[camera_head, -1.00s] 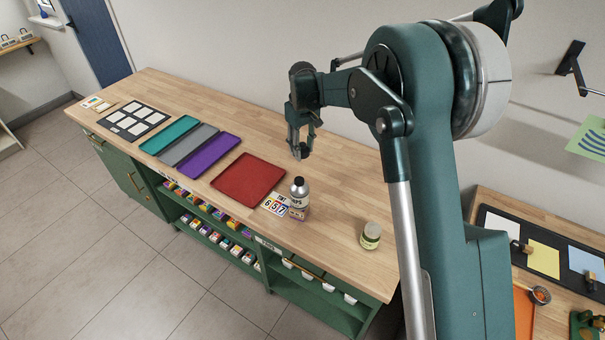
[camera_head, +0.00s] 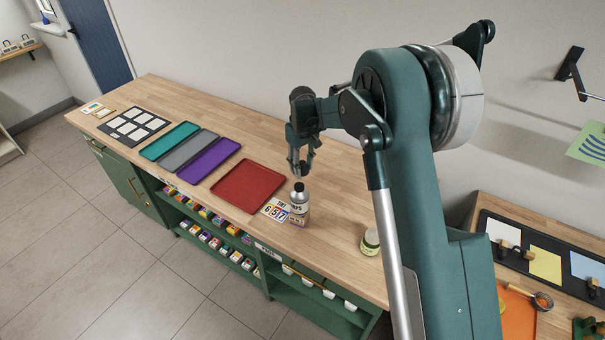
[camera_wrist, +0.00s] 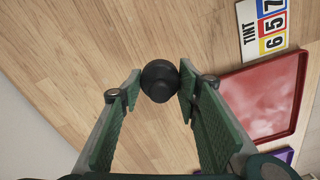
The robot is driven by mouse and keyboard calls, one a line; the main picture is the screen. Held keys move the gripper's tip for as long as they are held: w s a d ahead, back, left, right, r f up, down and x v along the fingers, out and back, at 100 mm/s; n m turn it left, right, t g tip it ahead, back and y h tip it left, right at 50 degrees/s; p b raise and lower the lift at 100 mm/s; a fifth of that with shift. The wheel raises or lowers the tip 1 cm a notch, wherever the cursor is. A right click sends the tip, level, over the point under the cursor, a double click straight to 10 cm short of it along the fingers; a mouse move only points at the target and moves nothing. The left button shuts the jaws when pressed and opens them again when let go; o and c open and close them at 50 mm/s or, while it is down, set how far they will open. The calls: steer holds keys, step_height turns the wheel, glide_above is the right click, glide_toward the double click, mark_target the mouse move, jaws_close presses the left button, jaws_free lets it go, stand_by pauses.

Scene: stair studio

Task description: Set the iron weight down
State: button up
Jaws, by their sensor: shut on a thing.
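The iron weight (camera_wrist: 160,80) shows in the wrist view as a small dark, rounded body with a knob, seen from above. My gripper (camera_head: 300,170) is shut on it, with one finger on each side. In the head view, my gripper is over the wooden worktop (camera_head: 335,205), just behind a bottle (camera_head: 298,208) with a black cap. I cannot make out the weight clearly there. I cannot tell whether its underside touches the wood.
A red tray (camera_head: 247,187) and a TINT number card (camera_head: 275,209) lie close by; purple (camera_head: 209,160), grey (camera_head: 187,150) and teal (camera_head: 168,140) trays lie farther left. A small jar (camera_head: 370,242) stands to the right. Bare wood lies around my gripper.

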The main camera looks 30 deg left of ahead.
mark_target(303, 173)
steer(key=shift+f, duration=1.85)
steer(key=shift+f, duration=0.15)
steer(key=o, duration=1.2)
step_height(303, 173, up, 12)
steer(key=shift+r, duration=0.15)
